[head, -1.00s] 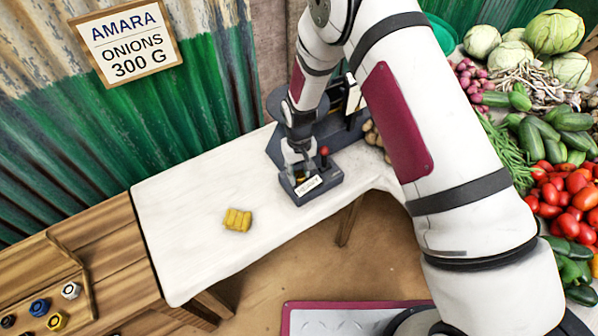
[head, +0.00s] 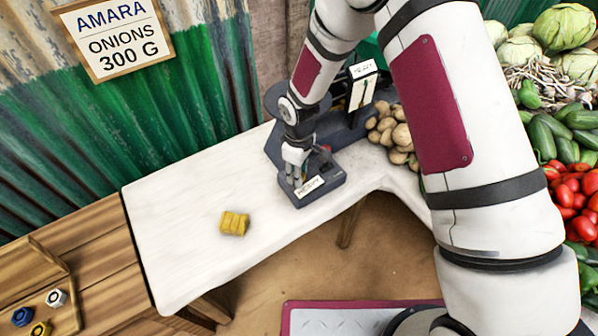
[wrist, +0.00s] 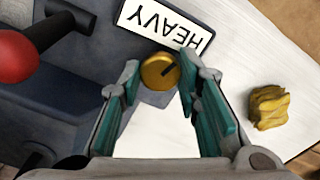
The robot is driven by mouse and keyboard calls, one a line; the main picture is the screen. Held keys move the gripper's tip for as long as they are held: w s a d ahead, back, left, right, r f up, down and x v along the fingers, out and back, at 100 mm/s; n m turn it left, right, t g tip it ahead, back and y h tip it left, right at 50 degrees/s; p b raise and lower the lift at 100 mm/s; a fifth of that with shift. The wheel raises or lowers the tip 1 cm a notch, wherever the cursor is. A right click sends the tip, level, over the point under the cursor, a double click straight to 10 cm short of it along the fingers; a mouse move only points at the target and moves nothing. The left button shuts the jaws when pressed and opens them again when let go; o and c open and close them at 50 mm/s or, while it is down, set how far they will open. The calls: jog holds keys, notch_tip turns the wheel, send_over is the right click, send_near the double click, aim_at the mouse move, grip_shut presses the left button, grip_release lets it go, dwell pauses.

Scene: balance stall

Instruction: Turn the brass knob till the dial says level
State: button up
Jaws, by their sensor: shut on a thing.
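The brass knob (wrist: 158,71) is round with a dark line across its face. It sits on the dark scale base (wrist: 70,105) beside a HEAVY label (wrist: 165,28). My gripper (wrist: 162,68) has a teal-padded finger on each side of the knob and is shut on it. In the head view my gripper (head: 294,176) points down at the front of the scale (head: 328,186) and hides the knob. The dial (head: 362,93) is a white upright panel with a dark mark; its lettering is too small to read.
A red ball-ended lever (wrist: 14,56) stands close beside my gripper; it also shows in the head view (head: 325,150). A yellow lump (head: 234,223) lies on the white tabletop (head: 185,262). Potatoes (head: 390,133) sit right of the scale.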

jog(key=shift+n, duration=0.3)
jog(key=o, duration=0.9)
notch_tip(320, 180, up, 12)
jog(key=shift+r, duration=0.1)
dwell(0.6)
